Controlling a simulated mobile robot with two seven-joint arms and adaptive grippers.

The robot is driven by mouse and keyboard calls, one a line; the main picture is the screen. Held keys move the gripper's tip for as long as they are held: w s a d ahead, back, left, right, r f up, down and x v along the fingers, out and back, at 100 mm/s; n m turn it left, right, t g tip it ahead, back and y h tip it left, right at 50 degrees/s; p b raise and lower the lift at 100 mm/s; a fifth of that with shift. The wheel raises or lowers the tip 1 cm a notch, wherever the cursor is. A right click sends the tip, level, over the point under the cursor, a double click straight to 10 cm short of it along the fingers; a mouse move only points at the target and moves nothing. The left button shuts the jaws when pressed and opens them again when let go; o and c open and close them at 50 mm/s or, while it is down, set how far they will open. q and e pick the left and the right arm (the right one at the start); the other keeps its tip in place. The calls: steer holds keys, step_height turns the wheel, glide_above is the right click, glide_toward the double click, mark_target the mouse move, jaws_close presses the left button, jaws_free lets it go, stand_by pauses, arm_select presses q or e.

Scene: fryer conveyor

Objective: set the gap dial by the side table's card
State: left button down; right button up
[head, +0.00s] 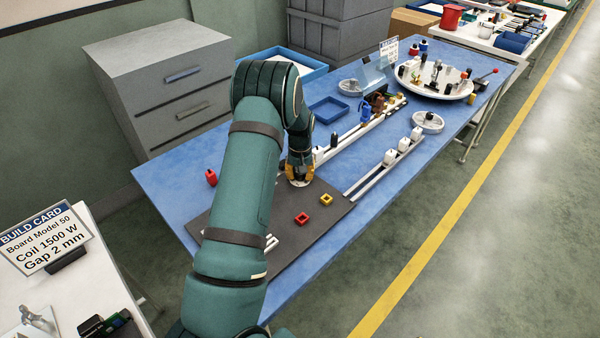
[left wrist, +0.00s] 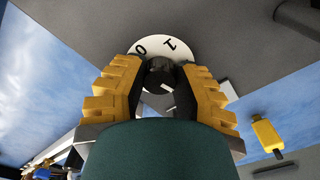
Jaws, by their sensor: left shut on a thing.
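The build card (head: 45,237) stands on the white side table (head: 85,225) at the left and reads Board Model 50, Coil 1500 W, Gap 2 mm. My left gripper (head: 300,174) reaches down to the dark mat (head: 325,205) on the blue bench. In the left wrist view my left gripper (left wrist: 160,75) is shut on the dark knob of the gap dial (left wrist: 190,48). The dial is a white disc, and the marks 0 and 1 show on it. The fingers hide the rest of the disc, and I cannot read its setting. My right gripper is not in view.
A red square piece (head: 302,218) and a yellow one (head: 326,199) lie on the mat. White rails (head: 372,180), a blue tray (head: 328,110) and a round white table (head: 436,92) lie beyond. Grey drawers (head: 165,85) stand behind.

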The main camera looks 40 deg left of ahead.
arm_select(q)
steer(key=n, duration=0.2)
steer(key=n+p, duration=0.1)
steer(key=n, duration=0.1)
steer(key=shift+s+d+f+n, duration=0.1)
steer(key=shift+s+n, duration=0.05)
steer(key=shift+n, duration=0.15)
steer(key=shift+n+p, duration=0.45)
steer(key=shift+n, duration=1.55)
steer(key=shift+d+f, duration=0.1)
steer(key=c, duration=0.6)
jaws_free()
steer(key=shift+c, duration=0.2)
steer(key=shift+r, duration=0.2)
steer(key=shift+w+r, duration=0.2)
step_height(320, 180, up, 12)
steer(key=shift+f, duration=0.25)
